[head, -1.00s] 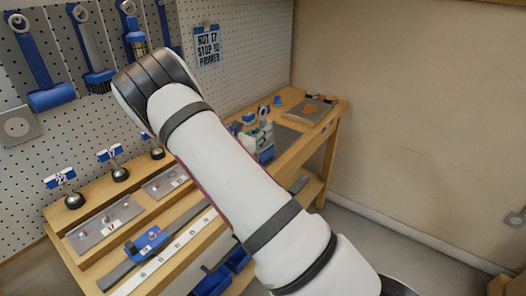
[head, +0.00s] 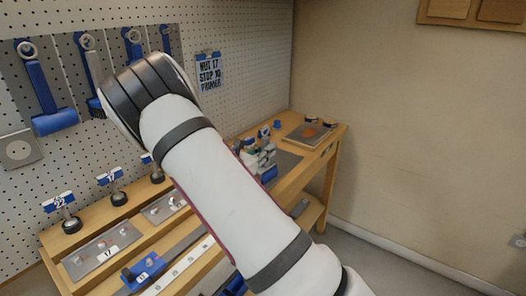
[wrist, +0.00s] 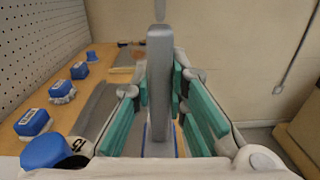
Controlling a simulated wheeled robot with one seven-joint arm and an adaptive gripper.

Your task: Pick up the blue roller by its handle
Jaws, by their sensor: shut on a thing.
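A blue roller (head: 55,121) with a long blue handle hangs by its ring on a grey backing at the far left of the pegboard in the head view. No fingers touch it there. My gripper (wrist: 160,95) shows in the wrist view, its teal finger pads closed on both sides of an upright grey bar (wrist: 160,60). Blue edges show low beside the bar. I cannot tell which tool the bar belongs to.
The wooden bench (head: 290,165) below carries grey plates, numbered tags and small blue-topped items. A tan wall (head: 400,130) stands at the right, with open floor before it.

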